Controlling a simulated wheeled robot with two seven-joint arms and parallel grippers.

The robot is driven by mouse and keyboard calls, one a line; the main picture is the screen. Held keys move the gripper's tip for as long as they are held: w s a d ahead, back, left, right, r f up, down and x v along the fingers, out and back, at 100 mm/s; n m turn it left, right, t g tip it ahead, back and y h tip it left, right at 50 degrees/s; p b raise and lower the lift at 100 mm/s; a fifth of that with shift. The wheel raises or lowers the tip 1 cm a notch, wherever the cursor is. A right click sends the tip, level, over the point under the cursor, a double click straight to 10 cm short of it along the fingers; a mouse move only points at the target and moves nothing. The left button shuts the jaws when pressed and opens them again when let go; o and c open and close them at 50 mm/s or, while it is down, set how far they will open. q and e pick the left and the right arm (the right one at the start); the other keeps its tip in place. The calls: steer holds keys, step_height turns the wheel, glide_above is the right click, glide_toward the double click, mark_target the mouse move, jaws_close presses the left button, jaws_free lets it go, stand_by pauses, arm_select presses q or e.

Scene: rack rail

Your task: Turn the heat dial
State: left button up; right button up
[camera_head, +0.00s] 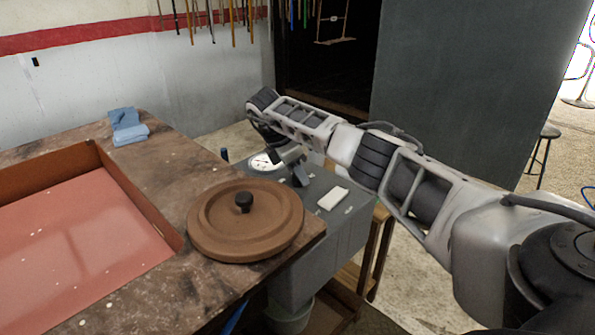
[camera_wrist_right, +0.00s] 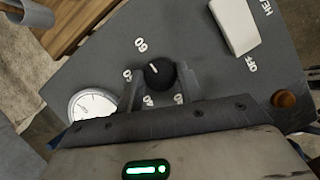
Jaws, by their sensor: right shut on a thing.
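The heat dial (camera_wrist_right: 160,74) is a round black knob with a white pointer line, on a grey control box (camera_head: 330,235) with printed numbers around it. In the right wrist view it sits between the two fingers of my right gripper (camera_wrist_right: 159,82), which is shut on it. The pointer line is directed toward the upper left of that view. In the head view my right gripper (camera_head: 299,177) reaches down onto the top of the box, and the dial is hidden there. My left gripper is not in view.
On the box are a white-faced gauge (camera_head: 265,162), a white rocker switch (camera_head: 333,198) and an orange-brown round button or lamp (camera_wrist_right: 285,98). A brown lid (camera_head: 245,240) with a black knob lies on the worktable beside a red-lined tray (camera_head: 75,255). Blue cloths (camera_head: 128,127) lie behind.

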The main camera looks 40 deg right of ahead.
steer(key=o, duration=1)
steer(key=shift+r, duration=0.1)
steer(key=v, duration=1.5)
steer(key=shift+w+a+r, duration=0.1)
steer(key=shift+a+r, duration=0.05)
steer(key=shift+r, duration=0.2)
steer(key=shift+f, duration=0.1)
